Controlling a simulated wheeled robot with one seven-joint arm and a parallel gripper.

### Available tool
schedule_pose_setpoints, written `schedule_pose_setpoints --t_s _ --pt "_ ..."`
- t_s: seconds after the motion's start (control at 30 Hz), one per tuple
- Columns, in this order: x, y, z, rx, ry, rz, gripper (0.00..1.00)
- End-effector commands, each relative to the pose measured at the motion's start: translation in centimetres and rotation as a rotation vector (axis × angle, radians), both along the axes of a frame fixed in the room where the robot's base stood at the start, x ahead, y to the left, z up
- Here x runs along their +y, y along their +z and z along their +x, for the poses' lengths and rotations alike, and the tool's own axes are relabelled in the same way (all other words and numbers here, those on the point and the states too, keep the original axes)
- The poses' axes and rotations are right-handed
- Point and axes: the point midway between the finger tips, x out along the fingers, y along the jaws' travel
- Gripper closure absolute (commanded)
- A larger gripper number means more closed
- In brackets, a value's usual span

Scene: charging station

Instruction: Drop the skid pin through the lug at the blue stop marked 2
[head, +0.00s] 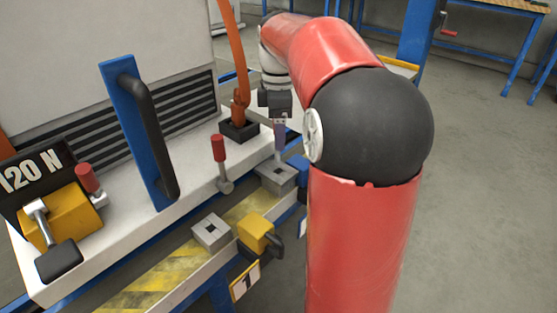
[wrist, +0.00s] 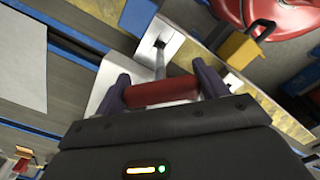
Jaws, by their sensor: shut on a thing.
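My gripper (wrist: 160,92) is shut on the red handle of the skid pin (wrist: 165,91), which lies across between the two purple fingers. The pin's grey shank points at the square hole of a grey lug (wrist: 166,50); whether its tip is inside the hole or just above it I cannot tell. In the head view my gripper (head: 280,150) hangs right above the far lug (head: 275,179), beside the blue stop (head: 298,164), which is partly hidden by my arm. The pin is hard to make out there.
A nearer lug (head: 211,232) sits beside a yellow stop (head: 255,233) above a plate marked 1 (head: 245,281). A red-handled lever (head: 220,162), a blue upright with a black handle (head: 148,130) and an orange cable (head: 240,100) stand to the left. A 120 N sign (head: 32,174) is far left.

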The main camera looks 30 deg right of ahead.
Motion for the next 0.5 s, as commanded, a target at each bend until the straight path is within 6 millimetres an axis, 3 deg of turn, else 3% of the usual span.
schedule_pose_setpoints --t_s 0.1,0.37,0.5 --pt "0.0 -2.4 0.0 0.002 0.000 0.001 0.53" --pt "0.0 -4.4 0.0 0.000 -0.001 0.000 0.53" --pt "0.0 -6.5 0.0 0.003 -0.001 0.001 0.53"
